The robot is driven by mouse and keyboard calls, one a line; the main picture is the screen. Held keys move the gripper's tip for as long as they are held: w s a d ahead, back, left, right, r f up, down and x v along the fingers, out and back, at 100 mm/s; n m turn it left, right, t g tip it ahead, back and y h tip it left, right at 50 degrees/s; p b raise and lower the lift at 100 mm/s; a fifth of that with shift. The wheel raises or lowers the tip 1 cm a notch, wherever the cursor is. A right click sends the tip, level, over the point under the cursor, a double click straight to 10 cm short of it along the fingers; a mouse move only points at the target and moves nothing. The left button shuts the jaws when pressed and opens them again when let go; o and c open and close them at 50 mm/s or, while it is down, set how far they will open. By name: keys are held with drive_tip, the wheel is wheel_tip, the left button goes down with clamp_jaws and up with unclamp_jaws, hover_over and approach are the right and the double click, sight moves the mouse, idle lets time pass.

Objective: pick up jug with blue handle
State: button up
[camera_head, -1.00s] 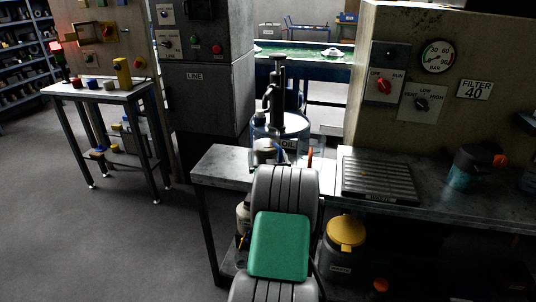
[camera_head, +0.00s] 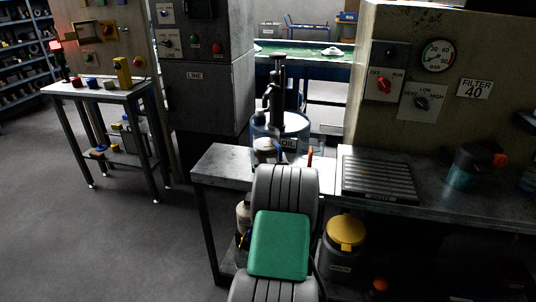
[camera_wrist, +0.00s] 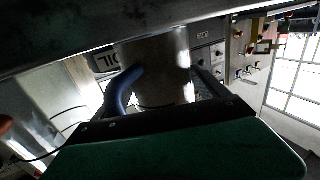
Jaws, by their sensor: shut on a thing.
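The jug (camera_wrist: 160,72) shows in the wrist view as a pale, round body with a curved blue handle (camera_wrist: 119,92) on its left side. In the head view the jug (camera_head: 264,148) shows small above the bench, just past my arm, with a bit of blue at its right. My gripper (camera_wrist: 150,108) is close against the jug in the wrist view and shut on it. My arm hides the gripper and the jug's lower part in the head view. I cannot tell whether the jug's base touches the bench.
The grey bench (camera_head: 220,165) carries a ribbed tray (camera_head: 378,178) and a dark jug with an orange part (camera_head: 472,167). An OIL drum (camera_head: 294,128) stands behind the jug. A yellow-lidded container (camera_head: 345,236) stands below the bench.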

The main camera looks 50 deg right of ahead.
drive_tip(key=c, duration=0.4)
drive_tip(key=shift+r, duration=0.3)
drive_tip(key=shift+c, duration=0.2)
